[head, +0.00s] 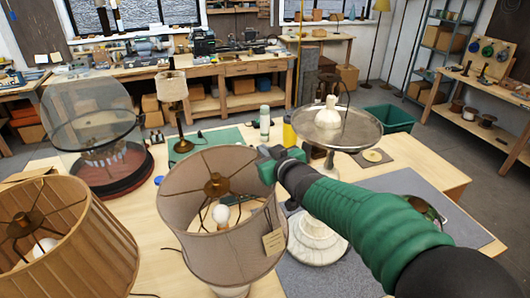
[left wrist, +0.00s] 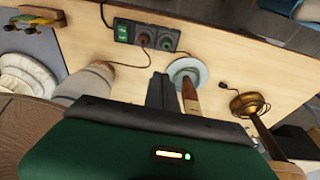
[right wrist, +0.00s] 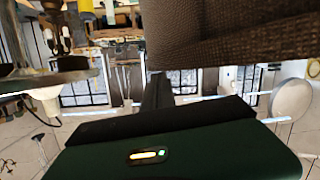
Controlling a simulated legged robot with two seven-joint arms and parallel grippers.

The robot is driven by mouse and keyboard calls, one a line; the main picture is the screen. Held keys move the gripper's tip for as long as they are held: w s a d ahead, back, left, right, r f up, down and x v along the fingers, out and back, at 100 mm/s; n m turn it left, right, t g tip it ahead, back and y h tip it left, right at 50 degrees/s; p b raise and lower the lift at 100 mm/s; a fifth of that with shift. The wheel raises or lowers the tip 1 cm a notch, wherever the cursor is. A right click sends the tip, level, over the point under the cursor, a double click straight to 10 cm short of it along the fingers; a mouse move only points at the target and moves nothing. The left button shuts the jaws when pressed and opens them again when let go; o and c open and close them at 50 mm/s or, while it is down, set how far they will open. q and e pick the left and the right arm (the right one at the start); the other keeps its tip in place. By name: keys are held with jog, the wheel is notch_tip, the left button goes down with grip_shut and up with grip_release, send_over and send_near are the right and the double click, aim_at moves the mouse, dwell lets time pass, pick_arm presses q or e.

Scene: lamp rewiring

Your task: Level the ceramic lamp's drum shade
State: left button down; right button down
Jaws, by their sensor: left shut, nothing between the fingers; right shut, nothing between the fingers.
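The drum shade (head: 228,240) is grey-beige fabric with a paper tag (head: 273,242). It stands at the front middle of the table in the head view, with a bulb and brass spider inside its open top. A bit of pale base (head: 231,291) shows below it; the rest is hidden. I cannot tell its tilt exactly. My right gripper (head: 266,168) is shut and empty at the shade's right rim. In the right wrist view its finger (right wrist: 157,92) is close beside the shade's fabric (right wrist: 230,45); contact is unclear. My left gripper (left wrist: 162,92) is shut and empty over the table.
A pleated shade (head: 70,245) stands at the left front. A glass dome (head: 95,115) is behind it. A metal-shaded lamp with a white base (head: 318,240) stands right of the drum shade. A small lamp (head: 172,90) and bottles (head: 265,120) are further back.

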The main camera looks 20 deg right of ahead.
jog(key=shift+s+d+f, duration=0.2)
jog(key=shift+d+f, duration=0.05)
pick_arm(q)
jog(key=shift+s+d+r, duration=0.15)
jog(key=shift+s+d, duration=0.05)
jog(key=shift+d, duration=0.15)
pick_arm(e)
jog(key=shift+d, duration=0.2)
